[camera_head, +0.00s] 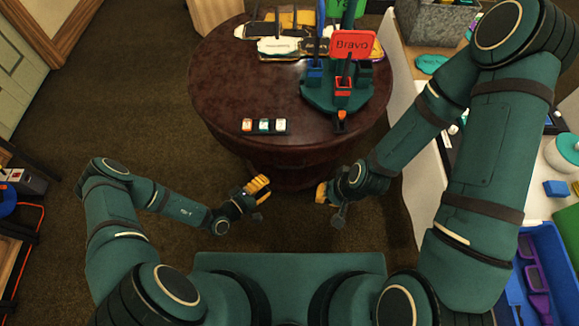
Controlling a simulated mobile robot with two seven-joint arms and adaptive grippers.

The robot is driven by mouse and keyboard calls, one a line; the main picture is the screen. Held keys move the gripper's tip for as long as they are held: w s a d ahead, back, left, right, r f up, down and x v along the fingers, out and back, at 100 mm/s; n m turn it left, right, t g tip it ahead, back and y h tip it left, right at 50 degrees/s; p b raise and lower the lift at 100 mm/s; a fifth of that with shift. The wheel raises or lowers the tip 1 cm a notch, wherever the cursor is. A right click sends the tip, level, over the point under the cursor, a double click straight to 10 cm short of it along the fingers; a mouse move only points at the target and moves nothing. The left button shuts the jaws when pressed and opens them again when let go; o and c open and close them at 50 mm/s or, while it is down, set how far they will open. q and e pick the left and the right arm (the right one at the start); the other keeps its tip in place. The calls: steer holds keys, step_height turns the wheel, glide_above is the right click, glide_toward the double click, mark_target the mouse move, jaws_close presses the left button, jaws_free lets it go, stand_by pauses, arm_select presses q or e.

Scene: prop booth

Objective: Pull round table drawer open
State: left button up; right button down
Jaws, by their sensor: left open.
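The round table (215,85) is dark reddish brown and stands at the top middle of the head view. Its side drops away below the near rim; I cannot make out the drawer's front or handle there. My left gripper (262,190) has yellow fingers, is open, and is in front of the table's near side, apart from it as far as I can see. My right gripper (322,194) is at the table's near right, pointing left; its fingers are mostly hidden by their angle, so its opening is unclear.
On the table are a small three-block tray (264,127), a green stand with a red "Bravo" sign (352,45), and papers (280,47). A white table (415,165) with a blue bin (545,250) is close on the right. Shelving (20,215) stands left. Carpet between is clear.

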mark_target(290, 167)
arm_select(q)
steer(key=b+x, duration=0.2)
steer(key=x, duration=1)
steer(key=shift+s, duration=0.1)
steer(key=shift+c, duration=0.4)
jaws_close()
